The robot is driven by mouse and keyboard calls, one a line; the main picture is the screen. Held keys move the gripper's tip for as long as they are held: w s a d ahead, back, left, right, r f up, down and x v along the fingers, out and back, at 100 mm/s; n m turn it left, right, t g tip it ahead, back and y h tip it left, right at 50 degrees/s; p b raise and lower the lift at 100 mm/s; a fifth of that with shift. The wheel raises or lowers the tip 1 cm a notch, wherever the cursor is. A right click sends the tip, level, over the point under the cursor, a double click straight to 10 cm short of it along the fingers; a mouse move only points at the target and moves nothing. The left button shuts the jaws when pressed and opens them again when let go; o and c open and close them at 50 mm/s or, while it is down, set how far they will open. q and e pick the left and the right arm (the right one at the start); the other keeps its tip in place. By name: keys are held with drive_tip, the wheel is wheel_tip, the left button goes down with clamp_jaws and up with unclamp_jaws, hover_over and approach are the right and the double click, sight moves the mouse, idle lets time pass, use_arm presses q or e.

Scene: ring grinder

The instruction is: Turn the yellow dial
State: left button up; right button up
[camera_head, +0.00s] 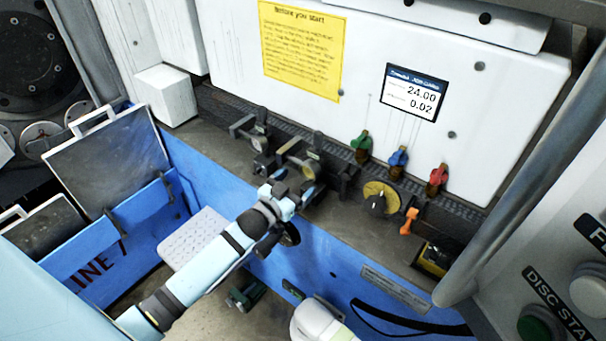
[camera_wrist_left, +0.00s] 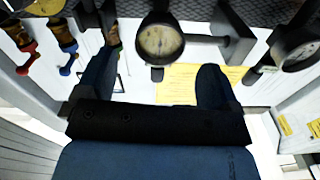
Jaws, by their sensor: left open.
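The yellow dial (camera_head: 381,198) is a round disc with a dark knob across its middle, on the machine's ledge right of centre in the head view. A yellow round part at the top left edge of the left wrist view (camera_wrist_left: 45,6) looks like the same dial, cut off by the frame. My left gripper (camera_head: 298,194) is left of the dial and apart from it, near the gauges. In the left wrist view its two dark fingers (camera_wrist_left: 158,78) are spread with nothing gripped. A gauge shows between and beyond them. My right gripper is not in view.
Green (camera_head: 361,142), blue (camera_head: 398,158) and red (camera_head: 437,175) valve handles stand behind the dial. An orange handle (camera_head: 409,221) is close on its right. Dial gauges on brackets (camera_head: 300,150) stand left of it. A grey pipe (camera_head: 520,160) slants down the right side.

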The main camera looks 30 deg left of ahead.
sight(307, 174)
use_arm(q)
drive_tip(key=shift+w+d, duration=0.15)
drive_tip(key=shift+w, duration=0.65)
drive_tip(key=shift+w+d, duration=0.1)
drive_tip(key=shift+w, duration=0.7)
drive_tip(key=c, duration=0.9)
drive_tip(key=shift+c, duration=0.2)
